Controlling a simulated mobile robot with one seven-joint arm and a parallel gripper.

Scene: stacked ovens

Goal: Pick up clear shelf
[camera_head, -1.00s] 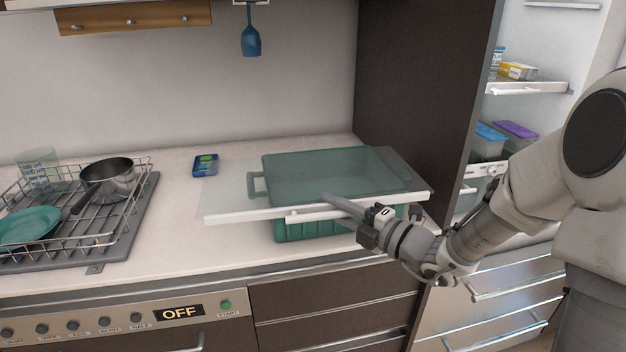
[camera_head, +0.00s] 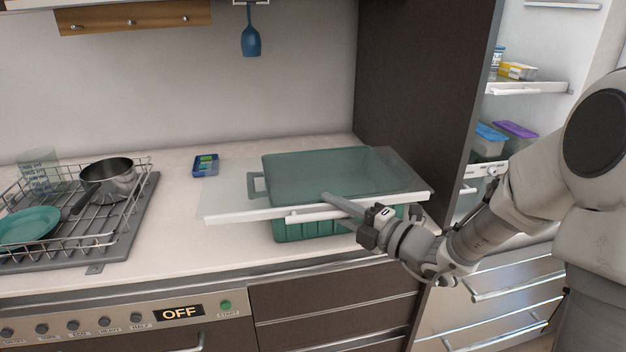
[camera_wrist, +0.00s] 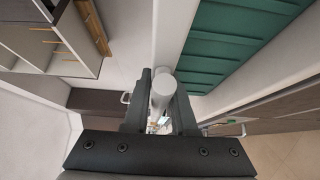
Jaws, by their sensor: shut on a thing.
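The clear shelf (camera_head: 230,191) is a see-through pane with a white front rail. It lies level above the counter, over a green bin (camera_head: 300,229) that shows through it. I cannot tell whether the shelf touches the bin's rim. My gripper (camera_head: 338,204) is shut on the shelf's white front bar, right of its middle. In the wrist view, the round white bar (camera_wrist: 162,90) sits between the two dark fingers (camera_wrist: 160,100), with the green bin's ribbed side at the upper right.
A dish rack (camera_head: 112,222) with a pot (camera_head: 108,178) and a teal plate (camera_head: 30,226) stands at the left. A small blue box (camera_head: 205,165) lies behind the shelf. A tall dark panel (camera_head: 420,95) and the open fridge (camera_head: 530,110) are at the right. The front-left counter is clear.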

